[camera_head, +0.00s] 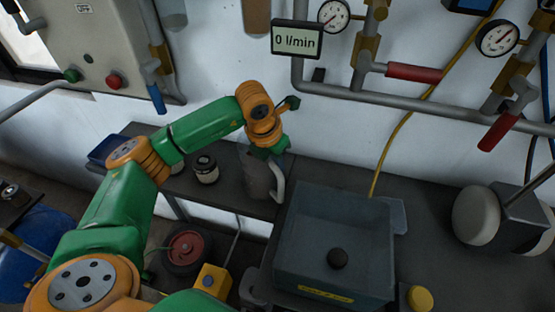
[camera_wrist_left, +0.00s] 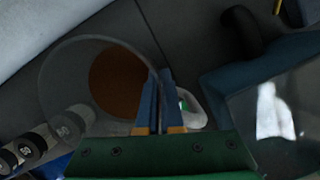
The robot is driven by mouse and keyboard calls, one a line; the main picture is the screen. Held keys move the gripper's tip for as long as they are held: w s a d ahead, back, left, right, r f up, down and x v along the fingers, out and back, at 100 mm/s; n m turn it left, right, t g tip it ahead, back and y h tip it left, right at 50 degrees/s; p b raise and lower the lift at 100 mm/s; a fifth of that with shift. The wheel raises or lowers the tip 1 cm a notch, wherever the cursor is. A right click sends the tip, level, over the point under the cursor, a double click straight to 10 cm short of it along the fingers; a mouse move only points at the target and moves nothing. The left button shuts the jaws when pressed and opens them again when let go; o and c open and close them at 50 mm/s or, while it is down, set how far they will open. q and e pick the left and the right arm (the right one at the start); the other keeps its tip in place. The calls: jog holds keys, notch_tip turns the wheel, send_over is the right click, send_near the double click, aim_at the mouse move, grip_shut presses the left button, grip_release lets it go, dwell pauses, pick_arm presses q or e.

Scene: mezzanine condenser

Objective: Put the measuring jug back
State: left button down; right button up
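The measuring jug (camera_head: 257,178) is a tall grey, see-through vessel with a pale handle on its right side. It stands upright at the left of the grey basin in the head view. In the left wrist view I look down into the jug (camera_wrist_left: 62,75); an orange-brown disc shows inside or beneath it. My left gripper (camera_head: 268,150) is at the jug's top. Its blue fingers (camera_wrist_left: 160,100) are close together at the rim beside the handle (camera_wrist_left: 192,110), apparently pinching the jug there. I cannot tell whether the jug's base touches the bench. My right gripper is out of view.
A grey basin (camera_head: 310,205) with a dark round knob in it is right of the jug. A dark jar with a pale band (camera_head: 205,169) is on the left bench. Pipes, gauges and red-handled valves (camera_head: 413,73) run along the wall. A flow display (camera_head: 296,40) reads 0 l/min.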

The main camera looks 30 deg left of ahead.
pick_arm(q)
jog(key=c, duration=1.5)
grip_release()
jog(key=shift+f, duration=0.15)
jog(key=o, duration=0.4)
jog(key=shift+s+d, duration=0.1)
jog(key=shift+s, duration=0.05)
jog(key=b+v, duration=0.1)
jog(key=v, duration=1.1)
jog(key=shift+r, duration=0.25)
jog(key=shift+f, duration=0.1)
